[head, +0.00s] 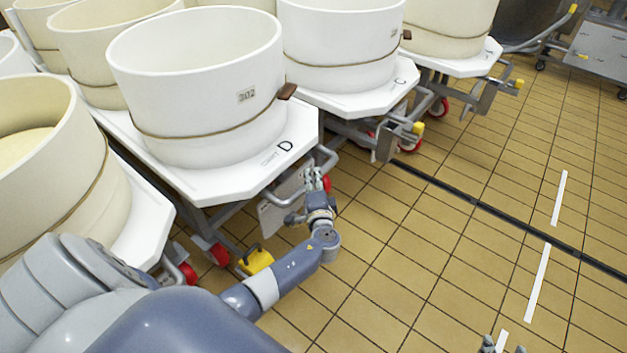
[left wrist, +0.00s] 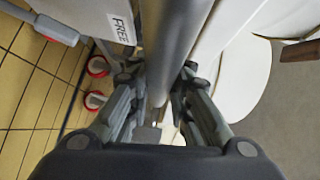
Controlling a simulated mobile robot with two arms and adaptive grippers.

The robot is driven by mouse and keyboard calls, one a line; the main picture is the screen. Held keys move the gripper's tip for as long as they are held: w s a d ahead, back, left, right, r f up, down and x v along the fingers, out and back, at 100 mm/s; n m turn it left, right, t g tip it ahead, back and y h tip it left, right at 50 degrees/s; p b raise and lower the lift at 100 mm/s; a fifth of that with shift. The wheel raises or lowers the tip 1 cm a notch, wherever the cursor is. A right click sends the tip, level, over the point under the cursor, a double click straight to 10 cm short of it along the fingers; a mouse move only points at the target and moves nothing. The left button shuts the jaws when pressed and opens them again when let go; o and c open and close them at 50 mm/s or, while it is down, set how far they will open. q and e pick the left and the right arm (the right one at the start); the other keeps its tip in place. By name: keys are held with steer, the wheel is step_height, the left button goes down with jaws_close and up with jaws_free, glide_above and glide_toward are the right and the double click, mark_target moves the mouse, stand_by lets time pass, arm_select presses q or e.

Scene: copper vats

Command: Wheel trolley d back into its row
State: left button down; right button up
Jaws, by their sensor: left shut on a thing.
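Trolley d (head: 205,183) has a white angular top marked "D" and bears a large white vat (head: 190,110) with a cord round it. It stands between the cream vat's trolley on the left and trolley c on the right. My left gripper (head: 314,180) is at its front right corner, shut on its grey metal handle bar. In the left wrist view the bar (left wrist: 175,50) runs between the fingers. My right gripper (head: 503,346) shows only its fingertips at the bottom edge; they are apart with nothing seen between them.
Trolley c (head: 365,100) and another vat trolley (head: 470,62) stand to the right. A cream vat (head: 85,205) is close on the left, with more vats behind. Tiled floor (head: 420,250) with a dark drain line (head: 480,205) and white dashes is free on the right.

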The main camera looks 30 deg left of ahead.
arm_select(q)
steer(key=d, duration=0.3)
steer(key=shift+s+d+b, duration=0.2)
steer(key=shift+b, duration=0.2)
steer(key=c, duration=1.8)
jaws_free()
steer(key=shift+r, duration=0.1)
steer(key=o, duration=0.4)
steer(key=shift+a, duration=0.25)
steer(key=shift+c, duration=0.2)
steer(key=shift+w+a, duration=0.1)
arm_select(e)
steer(key=w+r+t, duration=0.1)
steer(key=w+a+r+t, duration=0.1)
steer(key=shift+w+r, duration=0.35)
steer(key=shift+r, duration=0.05)
arm_select(q)
steer(key=v, duration=1.2)
